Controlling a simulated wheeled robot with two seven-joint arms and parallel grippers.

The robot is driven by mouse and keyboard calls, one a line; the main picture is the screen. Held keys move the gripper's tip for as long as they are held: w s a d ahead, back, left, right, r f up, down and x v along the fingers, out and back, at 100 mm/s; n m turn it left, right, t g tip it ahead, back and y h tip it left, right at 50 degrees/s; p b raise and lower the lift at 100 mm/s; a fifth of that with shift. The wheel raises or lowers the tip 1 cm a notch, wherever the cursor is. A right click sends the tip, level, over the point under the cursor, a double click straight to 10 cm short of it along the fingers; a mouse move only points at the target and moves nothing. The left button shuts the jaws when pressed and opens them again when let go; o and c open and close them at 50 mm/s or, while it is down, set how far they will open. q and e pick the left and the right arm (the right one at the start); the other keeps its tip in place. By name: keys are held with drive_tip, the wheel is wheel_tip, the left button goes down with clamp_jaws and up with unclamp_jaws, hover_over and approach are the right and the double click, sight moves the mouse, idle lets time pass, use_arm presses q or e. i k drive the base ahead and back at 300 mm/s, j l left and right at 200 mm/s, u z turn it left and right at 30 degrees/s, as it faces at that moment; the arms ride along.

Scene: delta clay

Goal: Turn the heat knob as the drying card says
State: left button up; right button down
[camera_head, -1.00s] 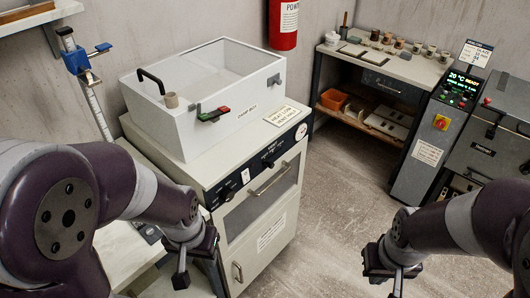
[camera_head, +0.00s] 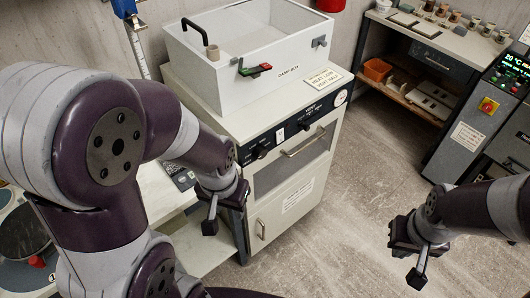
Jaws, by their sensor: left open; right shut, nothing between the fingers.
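The drying cabinet (camera_head: 262,205) has a dark control panel with a black knob (camera_head: 259,152) at its left and another black knob (camera_head: 305,122) further right. Their labels and pointer settings are too small to read, so I cannot tell which is the heat knob. A pale card (camera_head: 322,77) on the cabinet top seems to read "HEAT LOW" with a vent line below. My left gripper (camera_head: 222,212) is open and empty, in front of the cabinet's left side and below the left knob in the picture. My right gripper (camera_head: 418,256) is shut and empty, over the floor right of the cabinet.
A white damp box (camera_head: 250,55) stands on the cabinet. A handle (camera_head: 303,143) sticks out below the panel. A grey control column (camera_head: 485,112) and a shelf bench (camera_head: 440,40) stand at the right. Floor (camera_head: 350,205) between is clear. A wheel-like thing (camera_head: 22,235) is at lower left.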

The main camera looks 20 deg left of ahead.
sight(260, 151)
drive_tip(key=i+l+u, duration=0.25)
drive_tip(key=l+u, duration=0.25)
drive_tip(key=i+l+u, duration=0.1)
drive_tip(key=l+u, duration=0.15)
